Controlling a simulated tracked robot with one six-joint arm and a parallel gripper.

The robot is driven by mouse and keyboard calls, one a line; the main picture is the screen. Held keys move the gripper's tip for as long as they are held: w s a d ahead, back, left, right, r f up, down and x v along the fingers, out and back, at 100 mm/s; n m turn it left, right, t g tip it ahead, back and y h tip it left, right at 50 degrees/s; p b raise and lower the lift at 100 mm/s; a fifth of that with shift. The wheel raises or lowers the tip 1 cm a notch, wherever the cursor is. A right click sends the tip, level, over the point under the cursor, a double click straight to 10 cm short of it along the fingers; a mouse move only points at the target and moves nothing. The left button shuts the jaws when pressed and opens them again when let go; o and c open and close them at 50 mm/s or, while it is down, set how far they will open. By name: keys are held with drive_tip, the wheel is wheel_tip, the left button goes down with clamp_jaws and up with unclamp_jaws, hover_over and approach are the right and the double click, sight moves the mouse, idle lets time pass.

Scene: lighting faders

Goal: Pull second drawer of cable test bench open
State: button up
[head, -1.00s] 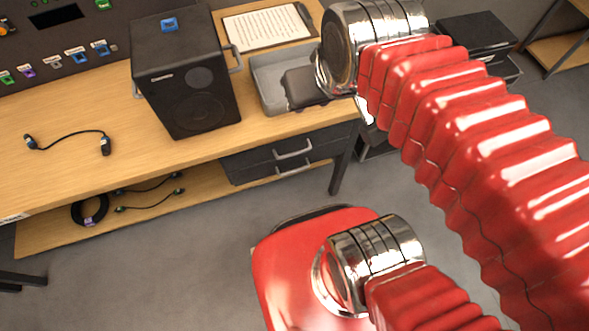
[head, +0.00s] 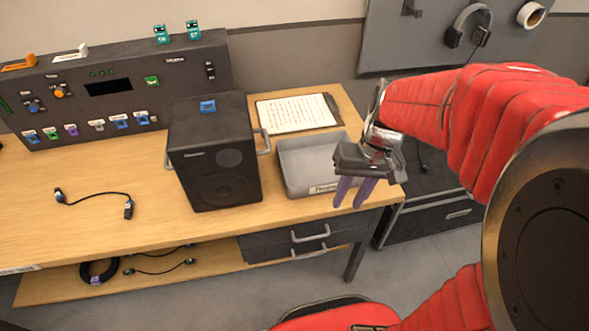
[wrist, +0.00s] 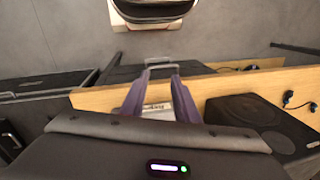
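The cable test bench (head: 150,235) has two dark drawers under its right end, and both look shut. The second drawer's handle (head: 309,253) is a grey bar below the upper drawer's handle (head: 310,234). My gripper (head: 352,194) has purple fingers that point down, apart and empty. It hangs in the head view to the upper right of the handles, in front of the grey tray (head: 300,182). In the wrist view, my gripper's fingers (wrist: 158,95) frame a grey handle (wrist: 160,64) beyond the bench edge, not touching it; I cannot tell which drawer it belongs to.
A black speaker (head: 215,160) and a clipboard (head: 297,112) stand or lie on the bench. Cables lie on the lower shelf (head: 215,262). A bench leg (head: 357,258) and a black case (head: 430,220) are right of the drawers.

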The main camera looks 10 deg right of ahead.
drive_tip(key=d+f+m+g+y, duration=0.2)
drive_tip(key=d+f+y, duration=0.15)
drive_tip(key=f, duration=0.55)
drive_tip(key=m+t+y, duration=0.2)
drive_tip(key=t+y, duration=0.6)
drive_tip(key=y, duration=0.2)
approach(312, 255)
drive_tip(key=v, duration=0.4)
drive_tip(key=shift+w+f, duration=0.2)
drive_tip(key=shift+f, duration=0.35)
drive_tip(key=shift+a, duration=0.1)
drive_tip(key=x, duration=1.3)
drive_tip(key=shift+w+a+r, duration=0.2)
drive_tip(key=shift+a, duration=0.15)
drive_tip(key=shift+c, duration=0.5)
